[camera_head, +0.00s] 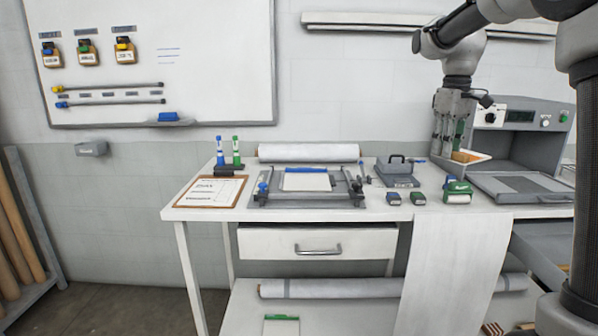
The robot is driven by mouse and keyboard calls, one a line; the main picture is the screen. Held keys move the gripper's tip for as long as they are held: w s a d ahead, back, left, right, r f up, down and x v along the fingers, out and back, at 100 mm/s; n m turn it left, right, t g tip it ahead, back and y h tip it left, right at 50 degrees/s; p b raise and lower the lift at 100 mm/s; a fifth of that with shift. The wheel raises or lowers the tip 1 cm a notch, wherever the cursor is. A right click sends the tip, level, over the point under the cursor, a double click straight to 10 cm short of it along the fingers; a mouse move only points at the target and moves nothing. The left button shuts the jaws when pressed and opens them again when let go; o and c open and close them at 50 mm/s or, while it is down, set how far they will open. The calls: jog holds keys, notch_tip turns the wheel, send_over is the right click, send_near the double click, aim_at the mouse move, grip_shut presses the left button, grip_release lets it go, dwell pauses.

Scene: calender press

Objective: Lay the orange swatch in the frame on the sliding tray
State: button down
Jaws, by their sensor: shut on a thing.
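The orange swatch (466,156) shows as a small orange piece at the lower right of my fingertips, above a pale flat surface. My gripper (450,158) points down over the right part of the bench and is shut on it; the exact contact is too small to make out. The sliding tray (525,199) is to the right, out in front of the grey press (518,122). A darker flat area, seemingly the frame (520,185), lies on it and looks empty.
A jig with a white sheet (307,182) is mid-bench. White paper (455,270) hangs over the front edge.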

jog(key=s+a+f+m, duration=0.1)
jog(key=a+f+m, duration=0.1)
jog(key=f, duration=1.5)
jog(key=a+f+m, duration=0.3)
jog(key=a+f, duration=0.2)
jog(key=f, duration=1.2)
jog(key=shift+s, duration=0.4)
jog(key=shift+a+f, duration=0.1)
